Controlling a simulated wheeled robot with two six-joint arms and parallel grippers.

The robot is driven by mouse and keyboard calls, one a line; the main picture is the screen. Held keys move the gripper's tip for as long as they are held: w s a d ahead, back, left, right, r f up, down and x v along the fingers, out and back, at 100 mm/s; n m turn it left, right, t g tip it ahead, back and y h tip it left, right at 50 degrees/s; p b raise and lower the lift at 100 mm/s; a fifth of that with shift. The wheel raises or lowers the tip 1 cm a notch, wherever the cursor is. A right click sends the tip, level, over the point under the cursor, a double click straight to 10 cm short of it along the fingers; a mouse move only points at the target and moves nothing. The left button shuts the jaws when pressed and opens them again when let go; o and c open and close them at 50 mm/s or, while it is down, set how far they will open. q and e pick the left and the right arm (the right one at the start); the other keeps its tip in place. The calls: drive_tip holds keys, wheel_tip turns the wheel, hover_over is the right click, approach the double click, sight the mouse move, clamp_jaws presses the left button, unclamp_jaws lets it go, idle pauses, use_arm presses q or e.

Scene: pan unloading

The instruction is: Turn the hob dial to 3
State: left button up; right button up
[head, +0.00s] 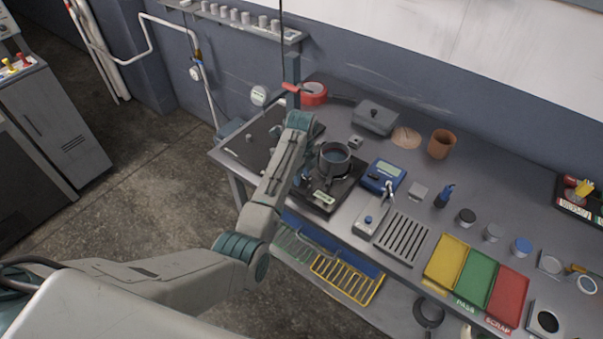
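The hob (343,190) is a dark, low unit near the front edge of the bench. A dark round pan (335,158) sits on it. A small pale marking (322,198) shows on the hob's front. I cannot make out the dial or its setting clearly. My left arm reaches in from the left and rises past the hob's left side. My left gripper (303,172) appears at the hob's left edge, beside the pan, small and partly hidden by my own arm. Whether its fingers are open or shut does not show. My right gripper is not in view.
Right of the hob stand a blue meter (383,176) and a slotted rack (402,238). Yellow, green and red trays (507,297) lie farther right. Behind are a grey lidded box (375,118), a brown pot (441,144) and a red item (314,93). A yellow rack (346,281) sits below the front edge.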

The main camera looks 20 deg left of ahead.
sight(302, 177)
use_arm(q)
wheel_tip(302, 177, up, 7)
drive_tip(key=b, duration=0.3)
drive_tip(key=shift+r, duration=0.2)
wheel_tip(302, 177, up, 4)
drive_tip(key=p, duration=0.2)
drive_tip(key=shift+f+p, duration=0.25)
drive_tip(key=shift+p, duration=0.1)
drive_tip(key=shift+f, duration=0.1)
